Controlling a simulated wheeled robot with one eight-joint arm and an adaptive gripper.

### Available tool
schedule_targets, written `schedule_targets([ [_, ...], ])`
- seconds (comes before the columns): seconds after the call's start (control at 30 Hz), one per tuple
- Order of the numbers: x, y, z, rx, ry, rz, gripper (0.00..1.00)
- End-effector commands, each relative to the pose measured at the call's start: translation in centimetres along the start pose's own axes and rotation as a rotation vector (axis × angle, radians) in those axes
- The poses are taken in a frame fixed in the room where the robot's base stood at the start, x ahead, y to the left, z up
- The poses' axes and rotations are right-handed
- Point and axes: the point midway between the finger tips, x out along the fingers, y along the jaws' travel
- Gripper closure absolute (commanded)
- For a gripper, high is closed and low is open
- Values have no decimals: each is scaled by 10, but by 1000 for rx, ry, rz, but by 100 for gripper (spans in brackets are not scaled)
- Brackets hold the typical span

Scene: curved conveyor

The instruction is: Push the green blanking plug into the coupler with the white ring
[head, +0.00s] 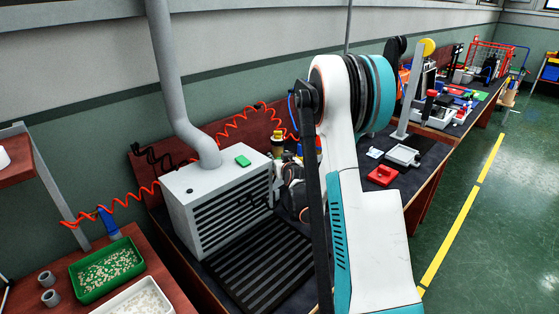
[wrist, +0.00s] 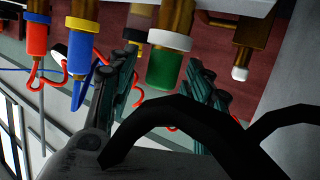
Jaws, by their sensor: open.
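In the wrist view the green blanking plug (wrist: 165,70) is a short cylinder. It meets a white ring (wrist: 169,40) on a brass coupler (wrist: 179,14) in a straight line; how deep it sits cannot be told. My gripper (wrist: 163,88) is open, with one dark finger to the left of the plug and the other to its right and lower. A gap shows between the plug and the right finger; the left finger is close to it. In the head view my arm hides the plug and most of the couplers.
Red and blue hoses hang close by. A grey vented box (head: 215,195) stands on the bench.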

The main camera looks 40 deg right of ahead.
Motion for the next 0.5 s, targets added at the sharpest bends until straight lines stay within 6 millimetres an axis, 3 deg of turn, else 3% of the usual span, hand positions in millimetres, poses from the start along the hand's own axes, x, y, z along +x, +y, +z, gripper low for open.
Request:
schedule_targets([
  [0.23, -17, 0, 0, 0, 0, 0, 54],
  [0.5, -72, 0, 0, 1, 0, 0, 54],
])
